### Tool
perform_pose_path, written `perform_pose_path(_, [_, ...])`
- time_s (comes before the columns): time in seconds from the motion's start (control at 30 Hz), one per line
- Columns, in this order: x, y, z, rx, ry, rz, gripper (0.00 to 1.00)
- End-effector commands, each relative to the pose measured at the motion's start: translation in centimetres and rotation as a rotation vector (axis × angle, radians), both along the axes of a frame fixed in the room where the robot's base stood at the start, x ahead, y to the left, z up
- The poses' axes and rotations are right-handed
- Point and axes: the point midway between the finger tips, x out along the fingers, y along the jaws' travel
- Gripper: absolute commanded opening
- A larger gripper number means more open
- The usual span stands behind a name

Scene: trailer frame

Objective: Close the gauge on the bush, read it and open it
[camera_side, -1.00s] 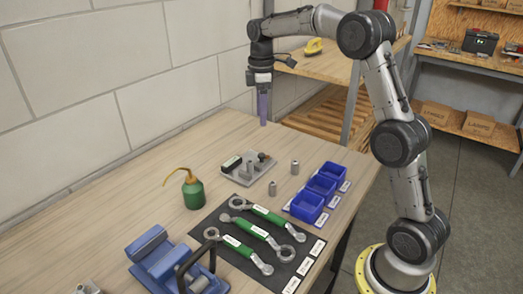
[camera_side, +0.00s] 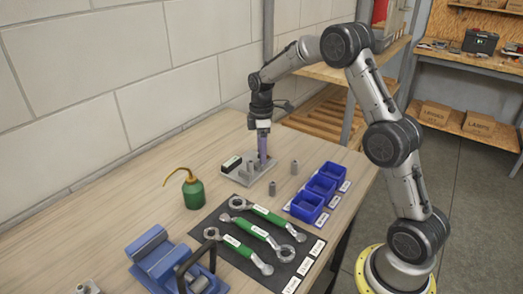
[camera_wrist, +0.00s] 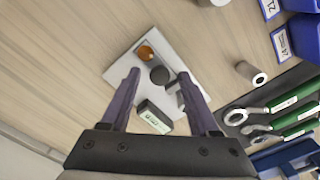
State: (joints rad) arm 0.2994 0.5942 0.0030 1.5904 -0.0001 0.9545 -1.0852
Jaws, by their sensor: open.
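The gauge is a light grey plate (camera_side: 255,188) near the back of the bench, with grey blocks and a dark display box (camera_side: 231,164) at its left. My gripper (camera_side: 263,164) points straight down over the plate, its fingers overlapping the fittings. In the wrist view my gripper (camera_wrist: 159,74) is open, its purple fingers spread either side of a dark round part (camera_wrist: 160,75). An orange-brown knob (camera_wrist: 146,53) and the display box (camera_wrist: 154,117) also show on the plate. Two loose grey bushes, one nearer (camera_side: 272,188) and one farther (camera_side: 295,167), stand right of the plate. Finger contact cannot be told.
A green oil can (camera_side: 193,192) stands left of the gauge. Green-handled wrenches (camera_side: 257,232) lie on a dark mat in front. Blue bins (camera_side: 320,186) line the right edge, and a blue vise (camera_side: 155,258) is at front left.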

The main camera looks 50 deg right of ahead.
Motion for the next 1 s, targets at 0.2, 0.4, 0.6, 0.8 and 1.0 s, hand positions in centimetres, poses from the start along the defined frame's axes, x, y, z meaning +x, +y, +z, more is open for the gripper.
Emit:
perform_pose_path(0.2, [0.0,0.0,0.0,0.000,0.000,0.000,0.54])
perform_pose_path(0.4, [0.0,0.0,0.0,0.000,0.000,0.000,0.18])
perform_pose_path(0.6, [0.0,0.0,0.1,0.000,0.000,0.000,0.00])
perform_pose_path(0.8, [0.0,0.9,0.1,0.000,-0.001,0.001,0.00])
perform_pose_path(1.0, [0.0,1.0,0.1,-0.001,-0.001,-0.001,0.00])
